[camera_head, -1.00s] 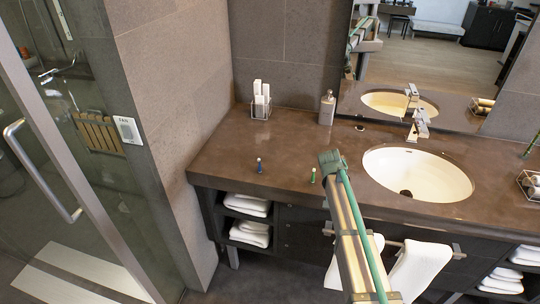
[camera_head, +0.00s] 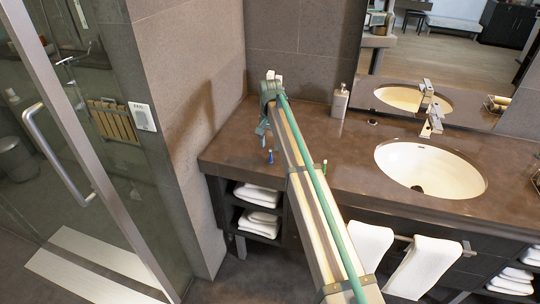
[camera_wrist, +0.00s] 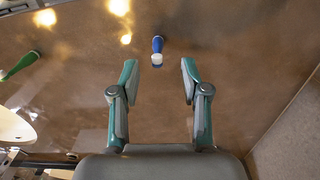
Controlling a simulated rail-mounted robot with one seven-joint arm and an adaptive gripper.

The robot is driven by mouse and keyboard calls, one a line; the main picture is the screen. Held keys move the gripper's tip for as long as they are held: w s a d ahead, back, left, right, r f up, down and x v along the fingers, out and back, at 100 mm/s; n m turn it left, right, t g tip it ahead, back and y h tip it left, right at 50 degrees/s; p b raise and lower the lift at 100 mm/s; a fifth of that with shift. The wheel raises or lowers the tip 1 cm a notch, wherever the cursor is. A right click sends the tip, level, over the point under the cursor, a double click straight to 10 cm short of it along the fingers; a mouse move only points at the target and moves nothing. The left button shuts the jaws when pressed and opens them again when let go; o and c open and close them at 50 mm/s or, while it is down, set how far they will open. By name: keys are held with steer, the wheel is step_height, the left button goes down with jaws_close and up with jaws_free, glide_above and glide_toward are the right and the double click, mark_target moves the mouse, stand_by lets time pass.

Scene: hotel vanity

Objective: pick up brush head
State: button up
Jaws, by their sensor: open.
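The sink (camera_head: 431,169) and faucet (camera_head: 432,122) are to the right. A soap bottle (camera_head: 340,101) stands at the back by the mirror. The tiled wall (camera_head: 187,110) bounds the counter (camera_head: 233,150) on the left. My arm mostly hides the white holder at the back.

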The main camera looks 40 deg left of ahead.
mark_target(271, 158)
steer(key=shift+d+f+p, duration=0.15)
steer(key=shift+f+p, duration=1.35)
steer(key=shift+f, duration=2.15)
steer(key=c, duration=0.8)
